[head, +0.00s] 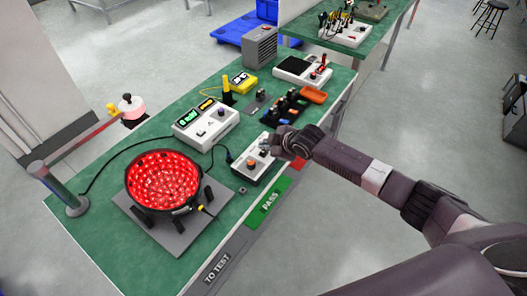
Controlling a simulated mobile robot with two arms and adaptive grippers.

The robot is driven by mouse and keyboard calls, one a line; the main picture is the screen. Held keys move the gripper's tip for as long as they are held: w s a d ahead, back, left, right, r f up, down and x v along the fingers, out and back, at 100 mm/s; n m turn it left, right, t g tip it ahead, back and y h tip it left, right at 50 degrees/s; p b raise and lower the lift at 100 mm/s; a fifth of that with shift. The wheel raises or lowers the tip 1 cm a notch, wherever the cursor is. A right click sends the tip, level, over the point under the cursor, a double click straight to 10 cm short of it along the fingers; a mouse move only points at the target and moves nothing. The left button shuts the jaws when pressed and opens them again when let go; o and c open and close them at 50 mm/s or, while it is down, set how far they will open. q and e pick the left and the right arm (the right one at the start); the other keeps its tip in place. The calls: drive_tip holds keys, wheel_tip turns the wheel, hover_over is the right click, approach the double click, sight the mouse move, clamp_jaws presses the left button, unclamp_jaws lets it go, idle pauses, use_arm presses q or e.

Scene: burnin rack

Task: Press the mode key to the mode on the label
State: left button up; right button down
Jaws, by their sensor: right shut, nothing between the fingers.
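A small white control box (247,174) with an orange knob (252,161) and dark buttons stands near the front edge of the green bench. My right gripper (273,147) is shut and empty, at the box's upper right end, and covers part of it. I cannot tell whether it touches the box. I cannot make out which button is the mode key, nor a mode label. My left gripper is not in view.
A white power unit (205,125) with lit displays stands behind the box. A black tray (284,107) of small parts and an orange bin (313,95) lie beyond my gripper. The green PASS strip (269,201) and the TO TEST strip (217,267) line the front edge.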

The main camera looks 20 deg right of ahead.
sight(265, 153)
drive_tip(key=shift+f, duration=0.1)
idle(0.3)
drive_tip(key=shift+f, duration=0.35)
drive_tip(key=shift+f+b, duration=0.5)
drive_tip(key=shift+b, duration=0.05)
idle(0.5)
idle(0.4)
drive_tip(key=shift+r+p, duration=0.9)
drive_tip(key=shift+r, duration=0.05)
wheel_tip(265, 153, up, 5)
drive_tip(key=p, duration=0.4)
drive_tip(key=shift+p, duration=0.4)
